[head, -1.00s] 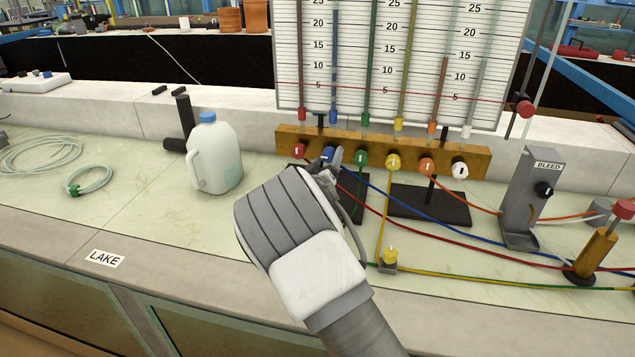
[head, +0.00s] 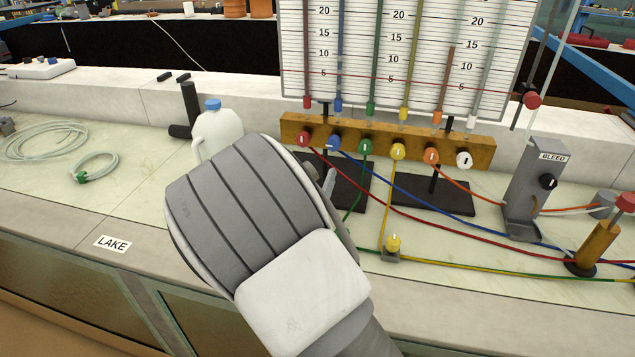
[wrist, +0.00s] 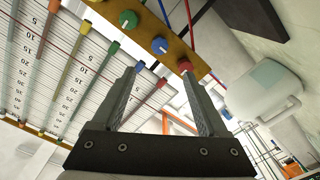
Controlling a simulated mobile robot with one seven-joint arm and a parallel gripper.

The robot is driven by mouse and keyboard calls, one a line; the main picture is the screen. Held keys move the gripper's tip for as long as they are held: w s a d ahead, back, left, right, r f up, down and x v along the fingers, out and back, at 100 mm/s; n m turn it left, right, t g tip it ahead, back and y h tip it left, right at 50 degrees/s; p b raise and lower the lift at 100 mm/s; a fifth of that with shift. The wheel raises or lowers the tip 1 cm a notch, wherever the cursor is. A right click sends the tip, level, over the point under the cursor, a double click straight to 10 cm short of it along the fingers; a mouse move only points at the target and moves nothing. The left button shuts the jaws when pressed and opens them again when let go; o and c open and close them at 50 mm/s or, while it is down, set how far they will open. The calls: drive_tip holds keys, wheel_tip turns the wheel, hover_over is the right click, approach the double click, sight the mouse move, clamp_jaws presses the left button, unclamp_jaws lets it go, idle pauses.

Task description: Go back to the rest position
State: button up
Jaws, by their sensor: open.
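My gripper (wrist: 160,90) is open and empty in the wrist view, its two dark fingers apart. Beyond the fingers is the brass manifold bar (wrist: 178,40) with its coloured knobs; the red knob (wrist: 185,66) and the blue knob (wrist: 160,46) show near the fingertips but apart from them. In the head view my wrist hides most of the gripper, with only a bit of a finger showing (head: 328,182) in front of the manifold (head: 480,147). The red knob (head: 303,139) and blue knob (head: 333,143) are in clear view there.
A white jug (head: 217,130) with a blue cap stands left of my wrist. Coloured hoses (head: 440,258) run across the bench to the right, near the BLEED stand (head: 531,190). Coiled clear tubing (head: 45,141) lies at left. The bench front by the LAKE label (head: 112,244) is clear.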

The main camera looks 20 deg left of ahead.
drive_tip(key=s+d+r+m+g+y+p, duration=0.1)
drive_tip(key=s+d+r+m+g+p, duration=0.1)
drive_tip(key=d+r+g, duration=0.4)
drive_tip(key=s+d+r+m+g+y+p, duration=0.2)
drive_tip(key=s+d+r+m+p, duration=0.1)
drive_tip(key=d+r, duration=0.7)
drive_tip(key=s+d+r+m+g+h+p, duration=0.1)
drive_tip(key=s+d+r+g+h, duration=0.1)
drive_tip(key=s+d, duration=0.6)
drive_tip(key=s+d+r+m+g+h+p, duration=0.1)
drive_tip(key=s+d+r+g+h+p, duration=0.1)
drive_tip(key=s+d, duration=0.7)
drive_tip(key=s, duration=0.6)
drive_tip(key=shift+s+r+m+p, duration=0.2)
drive_tip(key=shift+r+m+p, duration=0.05)
drive_tip(key=shift+m+p, duration=0.05)
drive_tip(key=shift+w, duration=0.1)
